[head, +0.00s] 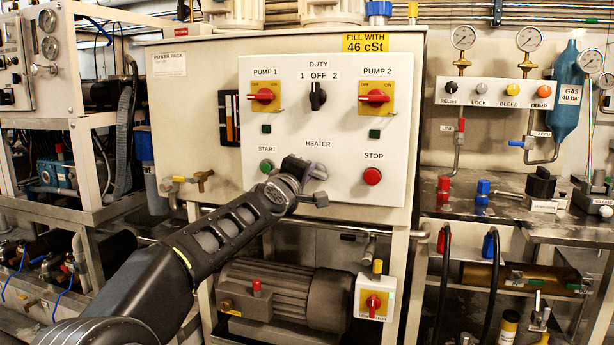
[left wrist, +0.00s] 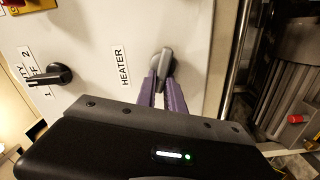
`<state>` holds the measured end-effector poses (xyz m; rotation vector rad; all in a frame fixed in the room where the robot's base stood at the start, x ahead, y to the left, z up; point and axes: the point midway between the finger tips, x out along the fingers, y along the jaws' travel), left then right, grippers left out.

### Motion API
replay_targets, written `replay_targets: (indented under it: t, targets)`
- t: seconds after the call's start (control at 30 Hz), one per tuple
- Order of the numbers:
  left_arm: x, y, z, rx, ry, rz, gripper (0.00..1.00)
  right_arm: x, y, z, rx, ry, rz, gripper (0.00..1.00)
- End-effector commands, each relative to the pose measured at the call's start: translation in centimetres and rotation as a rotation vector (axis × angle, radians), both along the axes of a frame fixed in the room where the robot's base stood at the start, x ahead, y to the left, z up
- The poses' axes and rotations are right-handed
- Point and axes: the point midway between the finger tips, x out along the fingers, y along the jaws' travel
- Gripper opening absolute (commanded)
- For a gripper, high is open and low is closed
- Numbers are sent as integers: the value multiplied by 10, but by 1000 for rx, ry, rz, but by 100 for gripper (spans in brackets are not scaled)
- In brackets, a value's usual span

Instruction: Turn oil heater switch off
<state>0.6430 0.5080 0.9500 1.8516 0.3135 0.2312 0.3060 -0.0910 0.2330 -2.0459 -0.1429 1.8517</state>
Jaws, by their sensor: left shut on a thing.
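In the head view my left gripper (head: 318,172) is at the panel under that label, and hides most or all of the switch. In the left wrist view the gripper's two purple fingers (left wrist: 163,85) are shut on the switch, one on each side of its handle. The exact angle of the switch is hard to tell. My right gripper is in neither view.
The green START button (head: 266,166) is just left of my gripper and the red STOP button (head: 372,176) is to the right. The black DUTY knob (head: 318,96) and two red-and-yellow pump switches sit above. A motor (head: 290,295) is below the panel.

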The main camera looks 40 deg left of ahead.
Motion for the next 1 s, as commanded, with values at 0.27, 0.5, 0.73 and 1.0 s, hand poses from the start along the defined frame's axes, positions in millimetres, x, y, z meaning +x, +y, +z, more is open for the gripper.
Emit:
replay_targets:
  t: [0.27,0.5,0.73,1.0]
  targets:
    - [0,1,-5,-193,-66,0,0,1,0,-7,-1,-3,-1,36]
    - [0,1,-6,-279,-97,1,0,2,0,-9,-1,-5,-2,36]
    - [0,1,-7,-302,-104,0,0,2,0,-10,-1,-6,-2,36]
    - [0,1,-7,-302,-103,1,0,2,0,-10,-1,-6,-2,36]
